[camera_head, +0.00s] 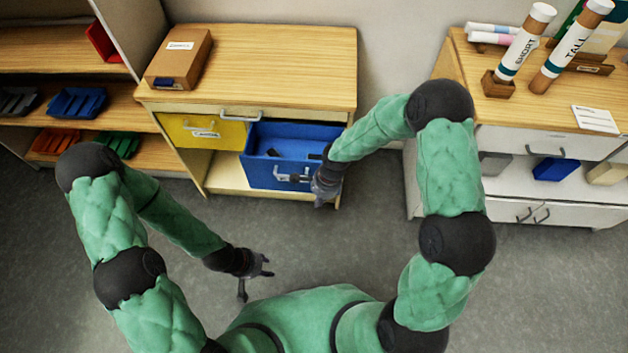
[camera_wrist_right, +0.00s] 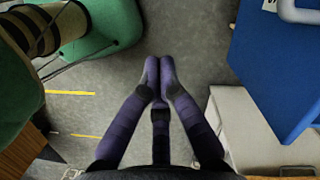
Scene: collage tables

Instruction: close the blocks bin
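The blue bin (camera_head: 262,172), which I take to be the blocks bin, is pulled out of the wooden cabinet, with its interior showing and a few small dark items inside. Its front carries a label and a grey handle (camera_head: 293,178). My right gripper (camera_head: 320,192) is at the front right corner of the bin. In the right wrist view its fingertips (camera_wrist_right: 158,68) meet with nothing between them, and the blue bin (camera_wrist_right: 285,70) is off to the right, apart from them. My left gripper (camera_head: 254,279) is open and empty, low over the floor.
A yellow drawer (camera_head: 215,134) sits left of the bin, in the same cabinet (camera_head: 290,55). A cardboard box (camera_head: 180,56) stands on top. Shelves with coloured trays (camera_head: 78,102) are at left. A white-drawered cabinet (camera_head: 520,140) is at right. The floor in front is clear.

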